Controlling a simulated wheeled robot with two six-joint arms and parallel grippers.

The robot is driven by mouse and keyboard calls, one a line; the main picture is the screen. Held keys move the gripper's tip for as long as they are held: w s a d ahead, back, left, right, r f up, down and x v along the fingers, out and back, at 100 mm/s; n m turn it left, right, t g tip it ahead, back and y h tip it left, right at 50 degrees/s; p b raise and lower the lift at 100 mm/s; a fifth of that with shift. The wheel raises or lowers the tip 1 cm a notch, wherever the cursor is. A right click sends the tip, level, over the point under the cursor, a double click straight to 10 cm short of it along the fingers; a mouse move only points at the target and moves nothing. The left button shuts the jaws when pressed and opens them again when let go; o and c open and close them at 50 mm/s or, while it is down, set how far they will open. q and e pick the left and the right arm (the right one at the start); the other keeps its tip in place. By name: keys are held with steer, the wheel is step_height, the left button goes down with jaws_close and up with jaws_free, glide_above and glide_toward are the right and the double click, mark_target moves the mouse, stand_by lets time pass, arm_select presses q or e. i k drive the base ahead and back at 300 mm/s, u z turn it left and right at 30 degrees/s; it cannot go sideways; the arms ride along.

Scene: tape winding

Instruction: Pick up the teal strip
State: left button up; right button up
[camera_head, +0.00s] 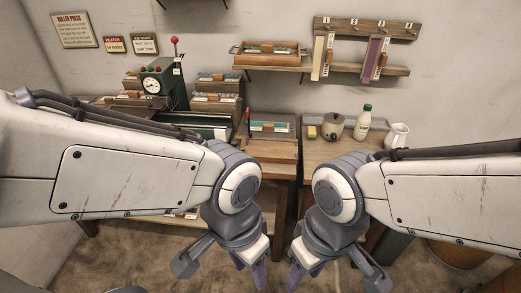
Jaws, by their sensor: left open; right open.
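A teal strip (268,126) lies on a wooden stand (270,148) in the middle of the workbench, beside a red-topped upright piece. Other teal-looking pieces show in the tray on the wall shelf (270,48) and in the racks at the left (217,77); I cannot tell which one is meant. My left gripper (222,270) is open and empty, low in front of the bench. My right gripper (337,277) is open and empty to its right. Both are apart from the strips. My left arm hides part of the bench's left side.
A green press with a dial (153,86) stands at the left. A yellow block (312,132), a round pot (333,126), a bottle (364,122) and a white jug (397,135) stand on the right. Wall hooks (381,27) hold hanging strips. Open floor lies below the grippers.

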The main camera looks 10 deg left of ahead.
mark_target(255, 126)
steer(key=k, duration=0.6)
steer(key=z, duration=0.6)
steer(key=i, duration=2)
steer(key=u, duration=0.65)
